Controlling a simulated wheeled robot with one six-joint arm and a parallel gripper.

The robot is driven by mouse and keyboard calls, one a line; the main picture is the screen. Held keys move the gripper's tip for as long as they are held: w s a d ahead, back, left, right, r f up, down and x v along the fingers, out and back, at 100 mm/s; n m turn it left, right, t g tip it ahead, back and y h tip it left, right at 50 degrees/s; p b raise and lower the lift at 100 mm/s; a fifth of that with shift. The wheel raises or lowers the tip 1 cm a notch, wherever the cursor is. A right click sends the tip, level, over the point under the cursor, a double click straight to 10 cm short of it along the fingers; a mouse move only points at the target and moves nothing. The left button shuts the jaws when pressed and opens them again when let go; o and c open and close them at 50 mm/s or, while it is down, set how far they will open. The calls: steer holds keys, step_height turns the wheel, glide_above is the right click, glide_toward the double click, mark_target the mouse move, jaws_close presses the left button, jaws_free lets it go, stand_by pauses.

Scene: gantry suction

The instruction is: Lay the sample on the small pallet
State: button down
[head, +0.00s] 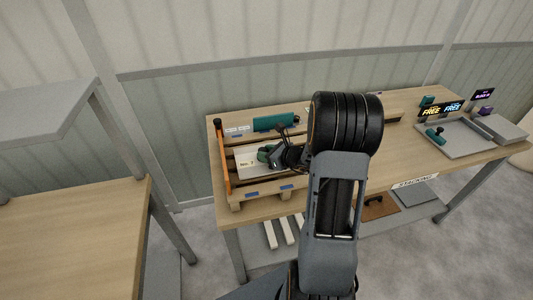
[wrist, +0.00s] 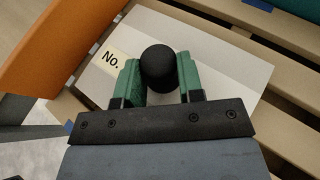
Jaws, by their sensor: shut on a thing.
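The sample is a flat white panel (head: 245,164) with a "No." label; it also shows in the wrist view (wrist: 230,78). A round black knob (wrist: 158,66) stands over its middle. My gripper (head: 268,153) has green finger pads, in the wrist view (wrist: 158,80) on both sides of the knob, shut on it. The small pallet (head: 262,194) is pale slatted wood on the bench's left end. The panel is over its slats, roughly flat and a little skewed to them in the wrist view. I cannot tell whether it touches the slats. My arm hides the pallet's right part.
An orange bar (head: 222,157) runs along the pallet's left side. A teal block (head: 274,122) is at the back. A grey tray (head: 462,140) and small signs (head: 431,111) stand at the bench's right end. Another table (head: 75,225) is at left.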

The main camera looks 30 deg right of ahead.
steer(key=shift+f+b, duration=0.55)
steer(key=shift+b, duration=0.1)
steer(key=c, duration=0.7)
jaws_free()
steer(key=shift+o, duration=0.2)
steer(key=shift+s, duration=0.1)
steer(key=v, duration=1.3)
steer(key=shift+s+d+r+b, duration=0.1)
steer(key=shift+s+d+b, duration=0.15)
steer(key=shift+b, duration=0.1)
